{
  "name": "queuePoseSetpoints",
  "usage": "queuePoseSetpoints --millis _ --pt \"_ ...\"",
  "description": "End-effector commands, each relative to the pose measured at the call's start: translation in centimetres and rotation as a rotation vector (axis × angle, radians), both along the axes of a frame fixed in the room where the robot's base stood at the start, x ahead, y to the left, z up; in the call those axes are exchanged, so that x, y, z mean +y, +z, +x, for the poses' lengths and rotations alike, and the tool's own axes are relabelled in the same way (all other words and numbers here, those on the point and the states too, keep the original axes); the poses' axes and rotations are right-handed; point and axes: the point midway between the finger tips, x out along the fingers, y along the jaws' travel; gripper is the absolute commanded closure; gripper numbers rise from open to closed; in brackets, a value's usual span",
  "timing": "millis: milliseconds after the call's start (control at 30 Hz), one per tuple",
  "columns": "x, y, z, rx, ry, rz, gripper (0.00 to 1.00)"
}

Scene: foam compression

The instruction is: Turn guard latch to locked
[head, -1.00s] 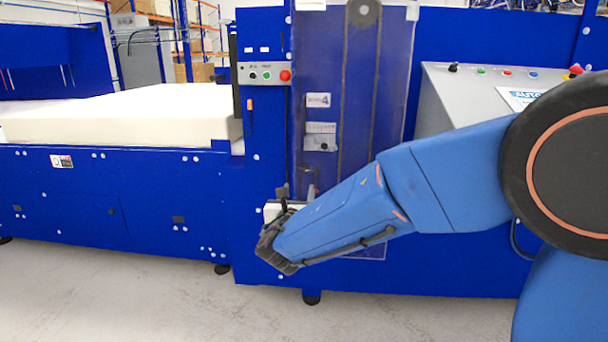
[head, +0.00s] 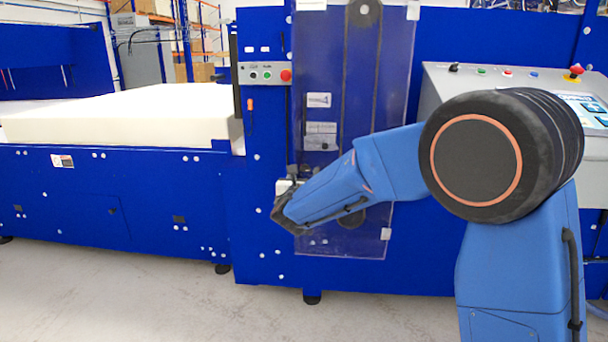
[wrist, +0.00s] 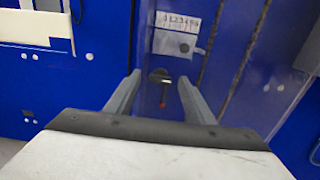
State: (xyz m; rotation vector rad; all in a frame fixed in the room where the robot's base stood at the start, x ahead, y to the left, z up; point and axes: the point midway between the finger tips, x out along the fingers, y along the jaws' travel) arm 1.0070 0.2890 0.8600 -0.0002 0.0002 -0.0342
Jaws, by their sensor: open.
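The guard (head: 355,90) is a tall translucent panel on the front of the blue machine. It also shows in the wrist view (wrist: 225,50). The guard latch (wrist: 160,76) shows in the wrist view as a small dark piece with a thin, red-tipped lever pointing down. My gripper (wrist: 160,79) is open and faces the panel, one finger on each side of the latch. I see nothing held, and I cannot tell whether the fingers touch the latch. In the head view my gripper (head: 284,203) is low at the panel's left edge, and the latch is hidden there.
A button box (head: 265,73) with a red button sits left of the guard. A label plate with a round lock (wrist: 178,35) is above the latch. A control console (head: 450,85) stands at right behind my arm. A white foam block (head: 120,115) lies at left.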

Motion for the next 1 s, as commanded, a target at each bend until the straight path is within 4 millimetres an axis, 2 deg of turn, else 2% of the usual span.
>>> queuePoseSetpoints --millis 200,367,400,733,1000 --pt "0.0 0.01 0.01 0.0 0.0 0.0 0.52" --pt "0.0 0.01 0.0 0.0 0.0 0.0 0.9" --pt "0.0 0.01 0.0 0.0 0.0 0.0 0.93" --pt "0.0 0.01 -0.01 0.001 0.0 -0.038 0.93" --pt "0.0 0.01 -0.01 0.007 0.0 -0.2 0.93"
